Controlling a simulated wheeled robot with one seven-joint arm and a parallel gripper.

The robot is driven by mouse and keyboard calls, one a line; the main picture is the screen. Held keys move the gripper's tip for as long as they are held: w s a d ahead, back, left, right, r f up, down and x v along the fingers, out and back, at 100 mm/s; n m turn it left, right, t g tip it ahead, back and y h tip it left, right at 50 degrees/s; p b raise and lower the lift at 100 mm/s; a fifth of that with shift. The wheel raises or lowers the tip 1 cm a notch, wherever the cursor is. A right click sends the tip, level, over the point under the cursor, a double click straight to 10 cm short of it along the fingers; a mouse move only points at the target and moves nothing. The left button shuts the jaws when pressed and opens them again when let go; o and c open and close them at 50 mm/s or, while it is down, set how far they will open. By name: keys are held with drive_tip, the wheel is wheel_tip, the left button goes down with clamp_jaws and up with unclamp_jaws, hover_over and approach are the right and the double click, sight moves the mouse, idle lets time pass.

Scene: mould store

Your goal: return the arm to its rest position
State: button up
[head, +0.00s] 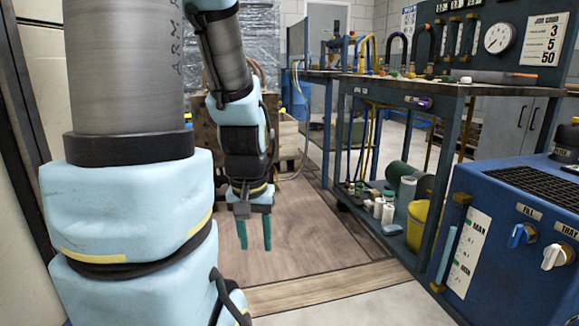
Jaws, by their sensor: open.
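My gripper (255,234) hangs at the end of my arm (242,135), left of centre in the head view. Its two teal fingers point down and stand apart, with nothing between them. It is over the wooden floor panel (310,225), clear of the bench to its right. The near part of my arm, with light blue covers and a grey tube, fills the left of the view and hides what is behind it.
A blue workbench (440,88) with hoses and a gauge panel (497,38) stands at right. Its lower shelf holds a yellow bucket (417,222) and several jars. A blue control box (520,240) is at front right. The floor between is clear.

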wheel_tip(320, 180, up, 37)
drive_tip(key=p, duration=3.5)
drive_tip(key=shift+w+p, duration=0.15)
drive_tip(key=shift+p, duration=0.15)
drive_tip(key=shift+d, duration=0.1)
